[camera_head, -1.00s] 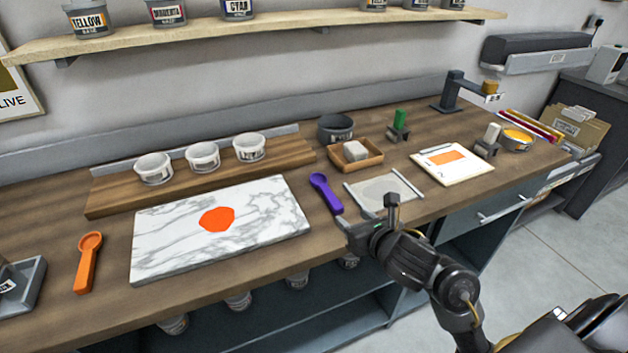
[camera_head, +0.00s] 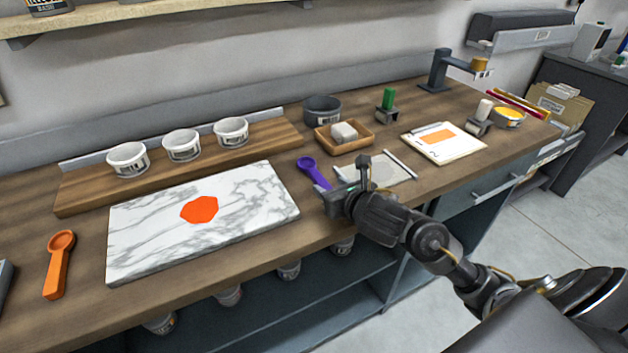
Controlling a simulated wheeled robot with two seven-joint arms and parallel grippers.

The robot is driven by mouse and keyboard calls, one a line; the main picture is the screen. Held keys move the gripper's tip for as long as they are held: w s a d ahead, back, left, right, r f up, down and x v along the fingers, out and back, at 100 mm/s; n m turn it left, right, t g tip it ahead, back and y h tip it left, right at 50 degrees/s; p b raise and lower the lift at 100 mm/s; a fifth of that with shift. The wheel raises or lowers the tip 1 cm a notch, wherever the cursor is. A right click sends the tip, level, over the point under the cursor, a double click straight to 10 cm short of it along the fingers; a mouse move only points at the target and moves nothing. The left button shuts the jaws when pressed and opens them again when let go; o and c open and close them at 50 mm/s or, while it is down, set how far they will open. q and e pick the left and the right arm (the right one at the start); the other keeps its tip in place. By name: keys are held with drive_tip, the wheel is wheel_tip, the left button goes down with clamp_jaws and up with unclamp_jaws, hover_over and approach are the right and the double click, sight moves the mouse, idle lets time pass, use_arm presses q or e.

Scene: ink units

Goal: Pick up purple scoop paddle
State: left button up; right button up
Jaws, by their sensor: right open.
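The purple scoop paddle (camera_head: 312,171) lies on the wooden counter, between the marble slab and a small clear sheet. Its round bowl end points toward the back and its handle toward the counter's front edge. My right gripper (camera_head: 338,190) is open at the front of the counter, by the handle end of the scoop. It hides the tip of the handle, and I cannot tell whether they touch. My left gripper is not in view.
The marble slab (camera_head: 140,240) with an orange ink patch (camera_head: 199,209) lies left of the scoop. The clear sheet (camera_head: 396,176) is close on the right. A wooden tray (camera_head: 357,142) with a white block and a dark bowl (camera_head: 322,110) stand behind. An orange scoop (camera_head: 58,265) lies far left.

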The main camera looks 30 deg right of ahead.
sight(321, 180)
drive_tip(key=shift+b+x, duration=0.55)
drive_tip(key=shift+x, duration=2.65)
drive_tip(key=shift+c, duration=0.4)
clamp_jaws()
